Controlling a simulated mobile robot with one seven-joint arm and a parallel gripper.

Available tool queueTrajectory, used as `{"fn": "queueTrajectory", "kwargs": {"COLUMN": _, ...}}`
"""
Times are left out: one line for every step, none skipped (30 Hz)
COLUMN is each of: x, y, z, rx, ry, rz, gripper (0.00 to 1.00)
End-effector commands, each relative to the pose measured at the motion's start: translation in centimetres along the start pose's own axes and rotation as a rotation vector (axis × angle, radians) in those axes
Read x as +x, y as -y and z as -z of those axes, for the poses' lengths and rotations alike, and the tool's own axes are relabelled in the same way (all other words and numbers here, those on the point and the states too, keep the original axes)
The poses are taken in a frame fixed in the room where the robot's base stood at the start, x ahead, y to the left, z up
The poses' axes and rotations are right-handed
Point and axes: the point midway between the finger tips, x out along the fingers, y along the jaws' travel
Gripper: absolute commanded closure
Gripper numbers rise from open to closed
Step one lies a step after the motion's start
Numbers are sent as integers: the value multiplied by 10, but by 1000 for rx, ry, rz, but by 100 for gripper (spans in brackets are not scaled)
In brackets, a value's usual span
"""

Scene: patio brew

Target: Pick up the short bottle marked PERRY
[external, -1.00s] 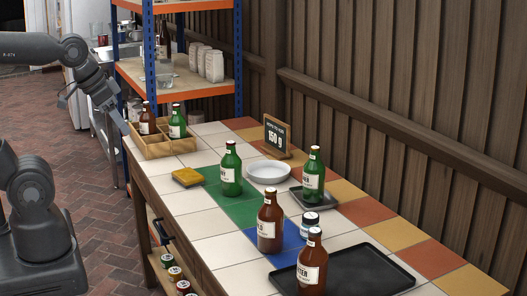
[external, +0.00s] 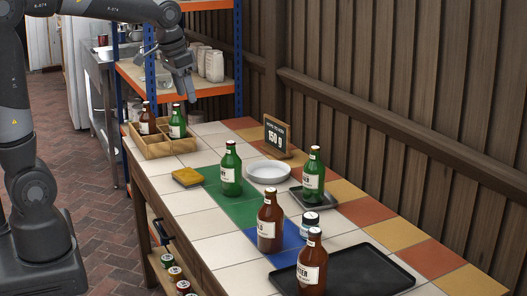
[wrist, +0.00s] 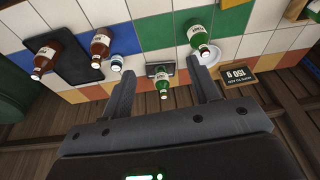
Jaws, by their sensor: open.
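One green bottle (external: 231,172) stands upright on the green tiles; its label cannot be read in full. A second green bottle (external: 313,178) stands on a small dark tray (external: 296,196) to its right. A third green bottle (external: 177,124) stands in the wooden crate. I cannot tell which is marked PERRY. My gripper (external: 186,98) is open and empty, high above the crate end of the counter. In the wrist view, the green bottle on the small tray (wrist: 163,86) shows between the open fingers (wrist: 162,78), apart from them, and the other green bottle (wrist: 197,38) is beyond the right finger.
Brown bottles stand on the blue tiles (external: 269,226) and large black tray (external: 385,272). A small jar (external: 310,226), white plate (external: 268,172), price sign (external: 276,137), yellow cloth (external: 187,177) and wooden crate (external: 155,149) share the counter. A wooden wall runs behind.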

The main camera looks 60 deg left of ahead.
Motion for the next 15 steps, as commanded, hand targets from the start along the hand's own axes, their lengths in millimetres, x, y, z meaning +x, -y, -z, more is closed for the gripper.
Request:
{"fn": "queueTrajectory", "kwargs": {"x": 10, "y": 7, "z": 15, "rx": -8, "ry": 22, "rz": 2, "gripper": 44}}
{"fn": "queueTrajectory", "kwargs": {"x": 14, "y": 11, "z": 24, "rx": -11, "ry": 32, "rz": 2, "gripper": 44}}
{"fn": "queueTrajectory", "kwargs": {"x": 21, "y": 16, "z": 34, "rx": -16, "ry": 46, "rz": 3, "gripper": 44}}
{"fn": "queueTrajectory", "kwargs": {"x": 26, "y": 20, "z": 41, "rx": -20, "ry": 57, "rz": 3, "gripper": 44}}
{"fn": "queueTrajectory", "kwargs": {"x": 32, "y": 24, "z": 49, "rx": -24, "ry": 67, "rz": 4, "gripper": 44}}
{"fn": "queueTrajectory", "kwargs": {"x": 40, "y": 30, "z": 59, "rx": -29, "ry": 81, "rz": 4, "gripper": 44}}
{"fn": "queueTrajectory", "kwargs": {"x": 46, "y": 34, "z": 66, "rx": -33, "ry": 92, "rz": 3, "gripper": 44}}
{"fn": "queueTrajectory", "kwargs": {"x": 52, "y": 39, "z": 73, "rx": -37, "ry": 102, "rz": 3, "gripper": 44}}
{"fn": "queueTrajectory", "kwargs": {"x": 61, "y": 45, "z": 82, "rx": -42, "ry": 116, "rz": 3, "gripper": 44}}
{"fn": "queueTrajectory", "kwargs": {"x": 67, "y": 49, "z": 88, "rx": -46, "ry": 125, "rz": 2, "gripper": 44}}
{"fn": "queueTrajectory", "kwargs": {"x": 75, "y": 54, "z": 94, "rx": -49, "ry": 136, "rz": 2, "gripper": 44}}
{"fn": "queueTrajectory", "kwargs": {"x": 85, "y": 61, "z": 102, "rx": -55, "ry": 151, "rz": 1, "gripper": 44}}
{"fn": "queueTrajectory", "kwargs": {"x": 92, "y": 66, "z": 108, "rx": -58, "ry": 161, "rz": 0, "gripper": 44}}
{"fn": "queueTrajectory", "kwargs": {"x": 100, "y": 71, "z": 114, "rx": -62, "ry": 170, "rz": -1, "gripper": 44}}
{"fn": "queueTrajectory", "kwargs": {"x": 110, "y": 77, "z": 120, "rx": -67, "ry": 183, "rz": -3, "gripper": 44}}
